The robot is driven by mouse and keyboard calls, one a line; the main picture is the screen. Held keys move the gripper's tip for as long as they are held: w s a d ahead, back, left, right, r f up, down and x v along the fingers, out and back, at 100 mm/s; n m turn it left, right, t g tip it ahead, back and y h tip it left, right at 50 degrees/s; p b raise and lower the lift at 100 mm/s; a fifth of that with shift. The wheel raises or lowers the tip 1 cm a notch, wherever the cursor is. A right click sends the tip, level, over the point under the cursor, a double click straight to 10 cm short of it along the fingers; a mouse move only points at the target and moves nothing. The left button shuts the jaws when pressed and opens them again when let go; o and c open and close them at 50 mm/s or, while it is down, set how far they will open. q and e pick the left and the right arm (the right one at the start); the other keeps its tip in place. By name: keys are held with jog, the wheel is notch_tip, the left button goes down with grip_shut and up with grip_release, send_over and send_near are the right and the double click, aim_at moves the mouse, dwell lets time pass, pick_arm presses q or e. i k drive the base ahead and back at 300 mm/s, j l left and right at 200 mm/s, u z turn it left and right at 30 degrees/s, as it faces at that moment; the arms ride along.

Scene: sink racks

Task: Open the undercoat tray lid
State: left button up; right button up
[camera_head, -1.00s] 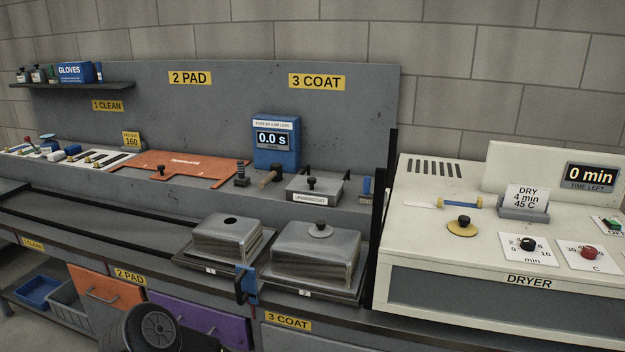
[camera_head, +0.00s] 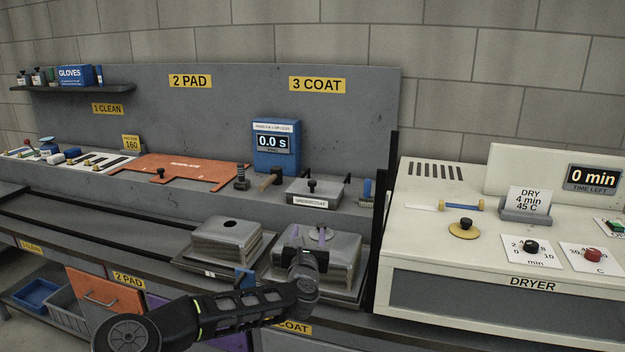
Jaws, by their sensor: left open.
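The undercoat tray (camera_head: 313,202) is a small grey box with a white label on its front, on the raised back ledge below the 3 COAT sign. Its grey lid (camera_head: 325,190) lies flat on top and has a black knob (camera_head: 312,185). My left gripper (camera_head: 307,236) is open. It is in front of and below the tray, over the right-hand sink rack cover (camera_head: 345,243), and hides part of that cover. I see a gap between the gripper and the tray in the picture. My right gripper is not in view.
A blue timer (camera_head: 276,140) reading 0.0 s stands behind the tray. A wooden-handled tool (camera_head: 270,178) and a dark grey post (camera_head: 241,179) stand left of it, a brush (camera_head: 367,190) right. Another rack cover (camera_head: 226,240) is left of my gripper. The white dryer (camera_head: 480,260) fills the right.

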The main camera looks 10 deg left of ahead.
aim_at(331, 190)
jog(key=i+j, duration=0.15)
jog(key=i, duration=0.25)
jog(key=i+j, duration=0.1)
jog(key=i, duration=0.35)
jog(key=i+j, duration=0.15)
jog(key=i, duration=0.25)
